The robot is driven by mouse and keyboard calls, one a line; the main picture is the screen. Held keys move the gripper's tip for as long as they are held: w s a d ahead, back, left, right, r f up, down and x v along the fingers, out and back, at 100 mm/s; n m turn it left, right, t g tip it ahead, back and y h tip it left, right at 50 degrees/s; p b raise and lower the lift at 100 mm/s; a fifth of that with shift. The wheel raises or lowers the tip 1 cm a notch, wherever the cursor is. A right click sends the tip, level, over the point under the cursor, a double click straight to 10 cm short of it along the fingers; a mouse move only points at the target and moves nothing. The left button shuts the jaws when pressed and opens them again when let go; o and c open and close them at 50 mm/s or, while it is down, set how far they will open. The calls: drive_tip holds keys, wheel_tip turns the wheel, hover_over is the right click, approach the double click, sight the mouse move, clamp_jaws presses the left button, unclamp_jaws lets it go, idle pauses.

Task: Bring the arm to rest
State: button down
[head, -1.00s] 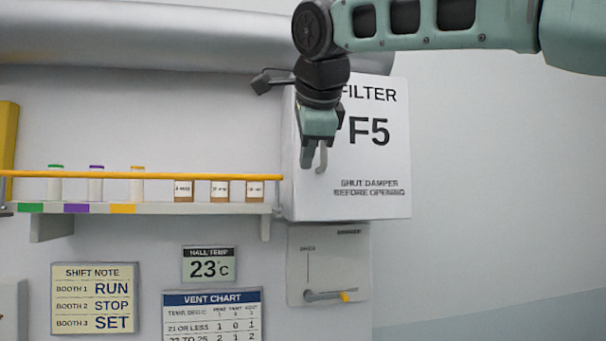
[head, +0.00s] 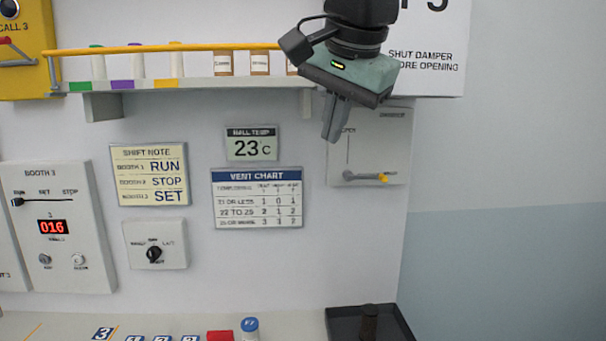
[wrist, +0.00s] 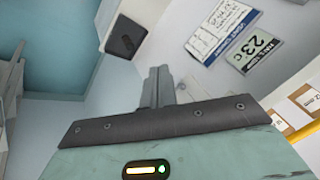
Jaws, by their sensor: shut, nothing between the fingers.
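My gripper (head: 336,118) hangs in front of the wall in the head view, its fingers pointing down and shut with nothing between them. It is in front of the upper left part of the damper panel (head: 394,150), which has a lever with a yellow tip, and covers part of it. In the wrist view the closed fingers (wrist: 158,86) show at the middle, apart from any object.
A shelf (head: 200,84) with a yellow rail and several bottles is left of my gripper. The filter box (head: 435,60) is close on its right. Below are the vent chart (head: 257,198), a dark tray (head: 345,320) and a blue-capped bottle (head: 250,328). The right wall is bare.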

drive_tip(key=s+d+f+n+g+b, duration=0.1)
drive_tip(key=s+f+n, duration=0.4)
drive_tip(key=f, duration=0.6)
drive_tip(key=s+d+f+n+g+b, duration=0.1)
drive_tip(key=s+d+f+n+g, duration=0.2)
drive_tip(key=s+f, duration=0.7)
drive_tip(key=s+d+f+n+g+b, duration=0.1)
drive_tip(key=s+d+f+n, duration=0.4)
drive_tip(key=f, duration=0.8)
drive_tip(key=s+n, duration=0.2)
drive_tip(key=s, duration=0.1)
drive_tip(key=shift+d+g+h+b, duration=0.35)
drive_tip(key=shift+g+h, duration=0.05)
